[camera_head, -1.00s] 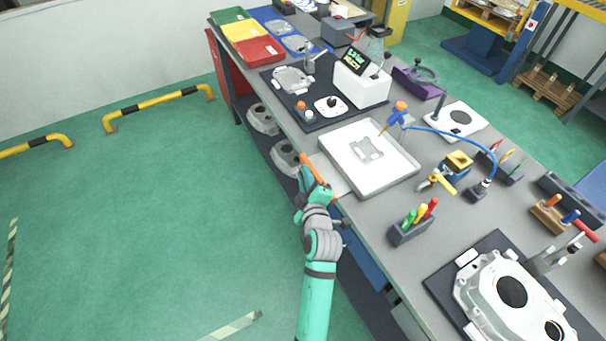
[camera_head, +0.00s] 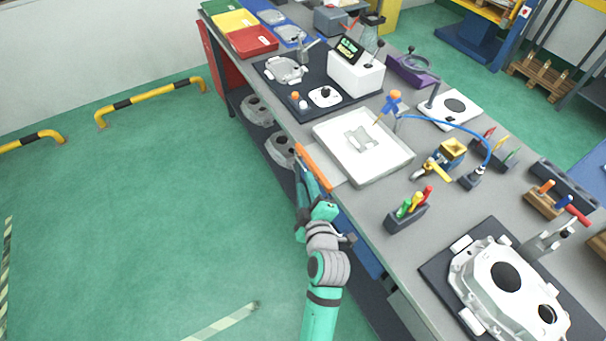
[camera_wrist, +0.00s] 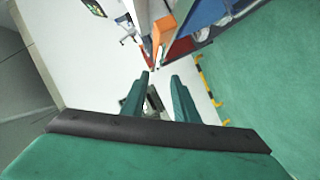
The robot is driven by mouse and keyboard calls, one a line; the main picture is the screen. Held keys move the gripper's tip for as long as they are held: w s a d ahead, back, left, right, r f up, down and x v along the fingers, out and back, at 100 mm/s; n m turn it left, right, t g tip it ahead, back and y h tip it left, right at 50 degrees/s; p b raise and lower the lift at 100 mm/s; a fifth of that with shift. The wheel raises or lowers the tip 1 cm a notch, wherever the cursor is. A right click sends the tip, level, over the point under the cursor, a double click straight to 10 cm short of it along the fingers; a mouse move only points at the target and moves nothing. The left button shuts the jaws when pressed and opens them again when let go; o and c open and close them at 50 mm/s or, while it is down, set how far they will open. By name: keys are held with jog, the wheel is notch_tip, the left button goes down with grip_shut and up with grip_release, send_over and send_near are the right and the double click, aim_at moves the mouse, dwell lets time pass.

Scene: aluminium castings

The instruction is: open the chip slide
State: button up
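I take the chip slide to be the flat grey plate (camera_head: 326,165) with the orange front bar (camera_head: 314,167), at the bench's front edge beside the white tray (camera_head: 365,178). The orange bar also shows in the wrist view (camera_wrist: 163,30), ahead of my fingertips. My gripper (camera_head: 300,172) is just left of the bar, off the bench's front edge. In the wrist view my gripper (camera_wrist: 161,76) has its two green fingers apart, with a gap between the tips and the bar. Whether it touches the bar elsewhere is hidden in the head view.
The white tray holds a pale casting (camera_head: 361,138). A holder with coloured handles (camera_head: 407,211) and a large casting (camera_head: 505,285) stand to the right. Castings sit on the lower shelf (camera_head: 280,150).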

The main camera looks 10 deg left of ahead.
jog(key=shift+v, duration=1.2)
jog(key=shift+f, duration=0.1)
jog(key=s+d+f+m+h, duration=0.3)
jog(key=s+d+f+m, duration=0.15)
jog(key=s, duration=0.45)
jog(key=s+d+f+m+h, duration=0.25)
jog(key=s+f+m, duration=0.2)
jog(key=s, duration=0.35)
jog(key=s+d+r+m, duration=0.1)
jog(key=s+r+m, duration=0.1)
jog(key=s, duration=0.6)
jog(key=s+d+r+m+t, duration=0.1)
jog(key=s+r+m, duration=0.2)
jog(key=s+m, duration=0.2)
jog(key=s, duration=0.3)
jog(key=shift+s+d+h, duration=0.2)
jog(key=shift+h, duration=0.15)
jog(key=shift+c, duration=0.7)
